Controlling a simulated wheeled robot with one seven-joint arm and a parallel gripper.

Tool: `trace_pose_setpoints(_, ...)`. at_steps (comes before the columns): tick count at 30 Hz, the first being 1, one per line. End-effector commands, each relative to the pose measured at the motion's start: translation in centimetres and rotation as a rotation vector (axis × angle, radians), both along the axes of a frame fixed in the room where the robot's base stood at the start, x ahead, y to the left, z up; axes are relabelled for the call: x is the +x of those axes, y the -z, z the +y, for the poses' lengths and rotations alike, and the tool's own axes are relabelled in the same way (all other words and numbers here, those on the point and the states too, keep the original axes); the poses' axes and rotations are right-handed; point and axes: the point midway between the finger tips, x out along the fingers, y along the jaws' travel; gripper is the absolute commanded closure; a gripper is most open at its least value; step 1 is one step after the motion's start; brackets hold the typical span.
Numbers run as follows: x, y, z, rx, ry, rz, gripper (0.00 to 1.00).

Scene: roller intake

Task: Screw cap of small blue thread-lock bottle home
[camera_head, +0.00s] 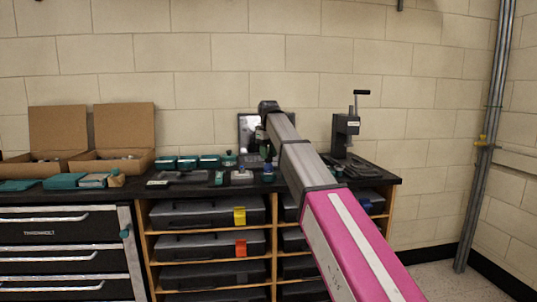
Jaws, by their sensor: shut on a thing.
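My gripper (267,153) hangs from the end of my arm above the back of the dark bench top. It is small and dark here, and its fingers are hard to make out. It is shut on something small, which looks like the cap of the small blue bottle. The small blue bottle (267,167) seems to stand upright on the bench directly under the gripper. The cap itself is hidden between the fingers, and I cannot tell how it sits on the thread.
Teal boxes (187,162), a green bottle (229,159) and a grey tray (180,177) lie left of the gripper. Open cardboard boxes (113,160) stand farther left. A dark lever press (345,135) stands to the right. Drawers (65,245) and cases (207,211) fill the space below.

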Motion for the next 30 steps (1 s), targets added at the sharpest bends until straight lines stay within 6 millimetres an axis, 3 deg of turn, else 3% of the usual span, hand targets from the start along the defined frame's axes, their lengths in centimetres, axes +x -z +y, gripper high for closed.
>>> trace_pose_setpoints(6,0.00,0.01,-0.01,0.000,0.040,0.000,1.00)
trace_pose_setpoints(7,0.00,0.01,-0.01,0.000,0.040,0.000,0.59)
trace_pose_setpoints(9,0.00,0.01,-0.01,0.000,0.039,0.000,0.36)
trace_pose_setpoints(20,0.00,0.00,-0.01,0.000,-0.007,0.000,0.35)
trace_pose_setpoints(30,0.00,0.00,0.00,0.000,-0.384,0.000,0.35)
